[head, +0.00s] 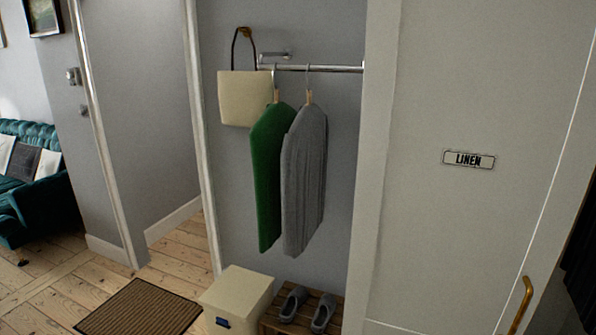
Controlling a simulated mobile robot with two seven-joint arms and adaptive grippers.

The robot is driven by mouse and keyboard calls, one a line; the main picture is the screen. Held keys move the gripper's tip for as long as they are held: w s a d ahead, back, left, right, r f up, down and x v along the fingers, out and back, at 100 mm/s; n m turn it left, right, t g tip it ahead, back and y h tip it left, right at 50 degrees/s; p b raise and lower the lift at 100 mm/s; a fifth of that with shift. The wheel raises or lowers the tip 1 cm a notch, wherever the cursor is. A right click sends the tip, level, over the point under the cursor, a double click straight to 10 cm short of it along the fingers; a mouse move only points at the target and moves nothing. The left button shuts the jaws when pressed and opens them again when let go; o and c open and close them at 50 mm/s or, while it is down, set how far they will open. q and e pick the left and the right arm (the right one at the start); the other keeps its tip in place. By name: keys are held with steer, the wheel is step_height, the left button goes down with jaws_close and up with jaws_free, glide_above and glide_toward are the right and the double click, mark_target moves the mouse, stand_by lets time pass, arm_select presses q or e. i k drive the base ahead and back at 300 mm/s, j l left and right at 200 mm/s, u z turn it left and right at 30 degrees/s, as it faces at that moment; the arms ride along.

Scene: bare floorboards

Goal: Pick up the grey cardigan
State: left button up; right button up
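The grey cardigan (306,185) hangs on a hanger from a metal rail in the alcove, in the middle of the head view. It hangs on the right of a green garment (268,180) and overlaps its right edge. The hanger hook (309,84) goes over the rail (325,69). Neither of my grippers shows in the head view.
A cream bag (245,97) hangs left of the garments. Below are a cream box (238,297) and a wooden rack (275,318) with grey slippers (308,308). A door marked LINEN (468,240) stands right. A brown mat (140,310) lies on floorboards; a teal sofa (48,205) is far left.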

mark_target(304, 148)
steer(key=i+j+z, duration=0.1)
steer(key=j, duration=0.25)
steer(key=i+j+z, duration=0.1)
steer(key=j, duration=0.25)
steer(key=i+j+z, duration=0.1)
steer(key=i+j, duration=0.25)
steer(key=j, duration=0.4)
steer(key=i+j+z, duration=0.15)
steer(key=j, duration=0.2)
steer(key=i+j+z, duration=0.1)
steer(key=j, duration=0.3)
